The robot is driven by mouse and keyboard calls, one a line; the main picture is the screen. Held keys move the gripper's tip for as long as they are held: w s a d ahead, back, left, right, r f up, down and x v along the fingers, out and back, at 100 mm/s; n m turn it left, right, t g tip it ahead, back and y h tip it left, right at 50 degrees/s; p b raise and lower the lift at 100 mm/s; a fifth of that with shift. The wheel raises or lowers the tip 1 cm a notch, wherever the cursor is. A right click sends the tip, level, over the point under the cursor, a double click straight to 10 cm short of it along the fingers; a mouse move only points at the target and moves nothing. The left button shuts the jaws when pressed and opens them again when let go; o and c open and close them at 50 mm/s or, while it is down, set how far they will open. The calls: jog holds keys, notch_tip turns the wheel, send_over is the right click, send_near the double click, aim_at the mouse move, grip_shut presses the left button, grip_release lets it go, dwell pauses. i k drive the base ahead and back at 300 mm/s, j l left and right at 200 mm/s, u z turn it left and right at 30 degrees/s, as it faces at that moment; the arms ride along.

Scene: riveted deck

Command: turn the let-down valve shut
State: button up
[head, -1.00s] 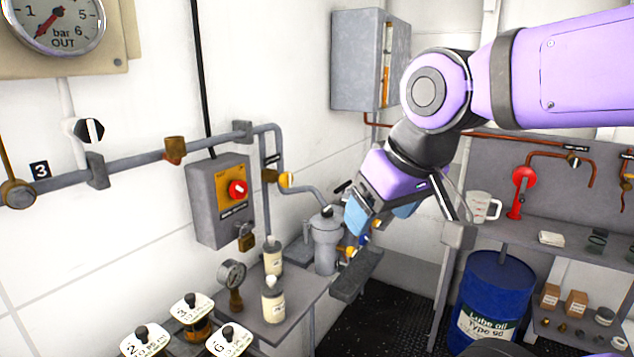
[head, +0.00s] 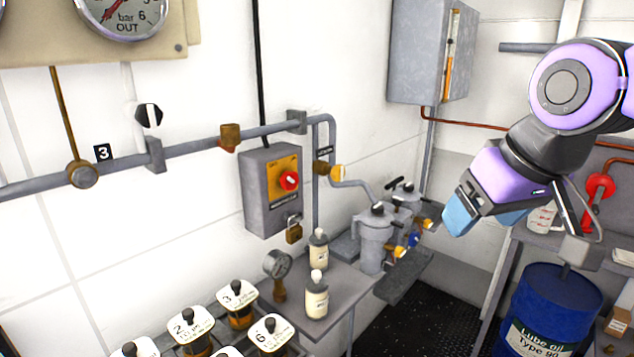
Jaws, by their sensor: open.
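My gripper (head: 484,222) is at the right, pointing down and left, with blue pads on its fingers. It is open, and I see nothing between the fingers. In the picture it is just right of a twin grey filter unit (head: 375,242) with small brass and yellow taps; I see no contact. A brass valve with a yellow knob (head: 336,171) sits on the grey pipe right of the switch box, under a small black label too small to read. A black-and-white knob (head: 149,115) is on the wall at left. I cannot tell which one is the let-down valve.
A grey switch box (head: 270,190) with a red knob and padlock hangs on the wall. Two small bottles (head: 317,295) and a gauge (head: 278,265) stand on a shelf. Labelled black-knobbed containers (head: 240,300) are in front. A blue oil drum (head: 550,310) stands at lower right.

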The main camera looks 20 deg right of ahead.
aim_at(338, 172)
jog(key=i+l+u, duration=0.15)
jog(key=l, duration=0.15)
jog(key=i+l+u, duration=0.1)
jog(key=l, duration=0.25)
jog(key=i+l+u, duration=0.15)
jog(key=l, duration=0.2)
jog(key=i+l+u, duration=0.1)
jog(key=l, duration=0.25)
jog(key=i, duration=0.1)
